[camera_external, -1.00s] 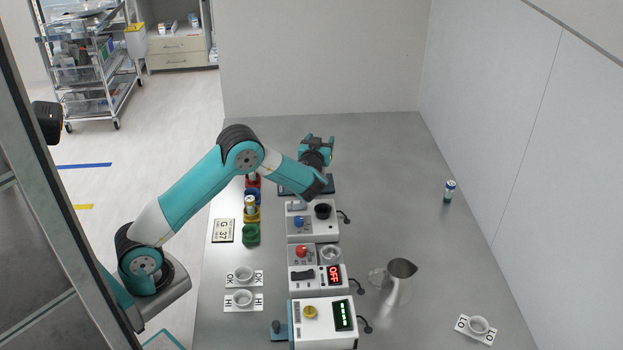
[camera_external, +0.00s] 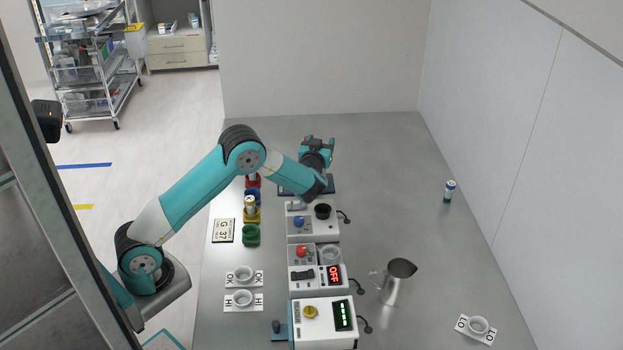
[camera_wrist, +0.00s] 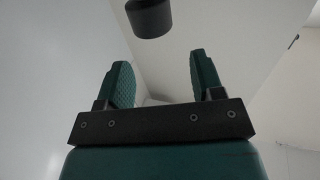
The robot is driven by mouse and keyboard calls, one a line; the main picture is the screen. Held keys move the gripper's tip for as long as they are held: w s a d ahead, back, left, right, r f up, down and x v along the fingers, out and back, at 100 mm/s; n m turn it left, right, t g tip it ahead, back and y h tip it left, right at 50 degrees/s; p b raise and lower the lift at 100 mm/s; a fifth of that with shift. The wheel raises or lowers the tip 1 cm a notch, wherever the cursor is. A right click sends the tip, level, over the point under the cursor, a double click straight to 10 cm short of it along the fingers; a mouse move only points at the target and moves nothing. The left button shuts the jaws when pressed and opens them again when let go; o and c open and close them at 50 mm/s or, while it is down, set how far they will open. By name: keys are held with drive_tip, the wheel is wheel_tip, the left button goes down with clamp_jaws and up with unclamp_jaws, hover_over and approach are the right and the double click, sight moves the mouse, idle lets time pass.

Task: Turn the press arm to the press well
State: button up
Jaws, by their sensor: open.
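My gripper (camera_external: 319,143) is at the far end of the row of devices, beyond the box with the blue knob. In the wrist view my gripper (camera_wrist: 156,62) has its two teal fingers wide apart with nothing between them. A dark cylinder (camera_wrist: 150,18) shows above and beyond the fingertips, apart from them; I cannot tell if it belongs to the press arm. A dark plate (camera_external: 327,186) lies partly hidden under my wrist. My arm and wrist cover much of that spot, so I cannot make out the press arm or the press well with certainty.
Nearer stand a box with a blue knob (camera_external: 299,222), a unit showing OFF (camera_external: 334,273) and a box with a yellow knob (camera_external: 311,311). Coloured holders (camera_external: 251,236) line their left side. A metal jug (camera_external: 397,284) and a small vial (camera_external: 449,191) stand right.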

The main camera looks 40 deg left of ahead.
drive_tip(key=w+a+f+p, duration=0.1)
drive_tip(key=w+a+f, duration=0.1)
drive_tip(key=w+f, duration=0.1)
drive_tip(key=shift+w+f, duration=0.2)
drive_tip(key=shift+w, duration=0.55)
drive_tip(key=shift+a, duration=0.1)
drive_tip(key=shift+c, duration=0.2)
